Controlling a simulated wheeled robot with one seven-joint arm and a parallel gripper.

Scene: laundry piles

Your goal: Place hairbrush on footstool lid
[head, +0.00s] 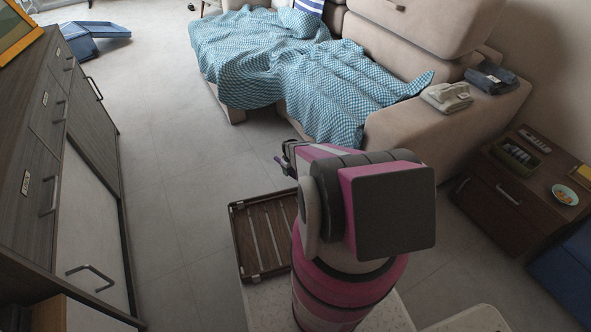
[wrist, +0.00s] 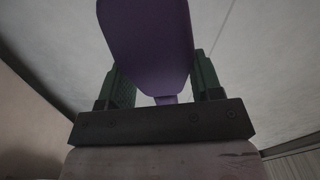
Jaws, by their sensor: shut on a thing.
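My gripper (wrist: 163,82) is shut on a purple hairbrush (wrist: 147,40), whose broad, smooth purple face fills the space between and beyond the green fingers in the wrist view. In the head view my gripper (head: 286,156) is small and partly hidden by my arm, and a small purple bit of the hairbrush (head: 280,161) shows beside it, held above the floor. A low blue piece (head: 95,33) with a flat panel on its right side stands at the far upper left; it looks like the footstool and its lid, but it is too small to be sure.
A grey cabinet (head: 45,150) lines the left side. A beige sofa (head: 400,50) with a blue checked blanket (head: 310,85) stands behind my arm. A brown slatted tray (head: 238,235) lies in front of me. A dark nightstand (head: 510,195) is at right. The floor (head: 165,130) between is clear.

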